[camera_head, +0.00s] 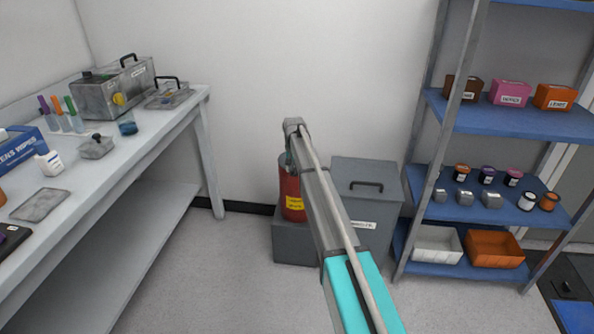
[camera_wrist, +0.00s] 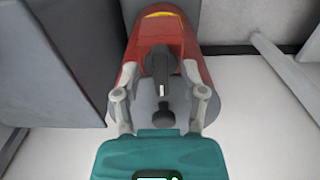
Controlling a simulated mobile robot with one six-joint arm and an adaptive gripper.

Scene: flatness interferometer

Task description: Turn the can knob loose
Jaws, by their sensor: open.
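The red can (camera_head: 289,187) with a yellow label stands on a low grey base, partly hidden behind my arm in the head view. In the wrist view the can (camera_wrist: 188,50) is seen from close above. A dark, elongated knob (camera_wrist: 160,68) with a white mark sits on its grey top, and a smaller dark round part lies just below it in the picture. My gripper (camera_wrist: 160,70) is open, one finger on each side of the knob, with gaps visible between. Whether the fingers touch the can top, I cannot tell.
A grey lidded bin (camera_head: 370,195) stands right beside the can. A blue-shelved rack (camera_head: 510,120) with boxes and jars is at the right. A workbench (camera_head: 150,135) with instruments runs along the left. The floor (camera_head: 210,275) between bench and can is clear.

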